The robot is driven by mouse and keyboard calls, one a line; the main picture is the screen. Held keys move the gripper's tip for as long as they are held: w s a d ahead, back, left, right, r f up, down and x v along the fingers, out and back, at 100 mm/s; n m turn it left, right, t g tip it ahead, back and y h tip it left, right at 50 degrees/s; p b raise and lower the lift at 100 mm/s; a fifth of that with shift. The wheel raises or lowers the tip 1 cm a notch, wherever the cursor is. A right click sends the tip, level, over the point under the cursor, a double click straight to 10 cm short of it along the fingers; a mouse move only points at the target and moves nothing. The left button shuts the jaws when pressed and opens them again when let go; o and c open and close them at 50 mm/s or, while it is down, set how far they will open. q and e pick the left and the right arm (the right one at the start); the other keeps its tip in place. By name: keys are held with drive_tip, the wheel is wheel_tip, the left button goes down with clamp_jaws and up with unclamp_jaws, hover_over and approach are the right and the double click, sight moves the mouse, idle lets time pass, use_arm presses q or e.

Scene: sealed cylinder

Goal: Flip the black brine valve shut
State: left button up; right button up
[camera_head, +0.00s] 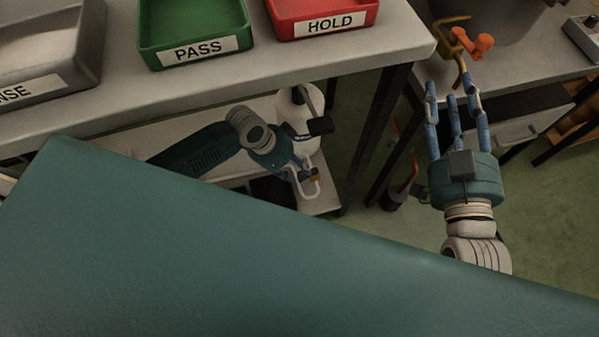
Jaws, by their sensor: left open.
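I cannot clearly make out a black brine valve. An orange valve handle (481,44) and a bent brass-coloured piece (457,42) stand by a dark grey vessel (500,20) at the upper right. My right gripper (452,92) points up just below them, its blue fingers apart with nothing between them. Whether it touches the brass-coloured piece is unclear. My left gripper (308,185) is open, low beside the front bench, near its lower shelf. A white rounded body with a dark part (293,106) shows behind it; I cannot tell what it is.
A green PASS tray (190,48), a red HOLD tray (322,25) and a grey tray (48,85) stand on the bench (400,35). The right-hand table has a drawer (515,130) and a small grey device (585,35). A large teal surface fills the foreground.

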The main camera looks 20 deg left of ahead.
sight(301, 174)
use_arm(q)
drive_tip(key=b+x, duration=0.1)
drive_tip(key=x, duration=0.2)
drive_tip(key=shift+f, duration=0.1)
drive_tip(key=shift+d+f, duration=0.1)
drive_tip(key=shift+f, duration=0.05)
use_arm(e)
wheel_tip(301, 174, up, 8)
drive_tip(key=s+t+y, duration=0.1)
drive_tip(key=s+t, duration=0.1)
drive_tip(key=t, duration=0.2)
drive_tip(key=shift+a+r+y, duration=0.25)
drive_tip(key=shift+y, duration=0.05)
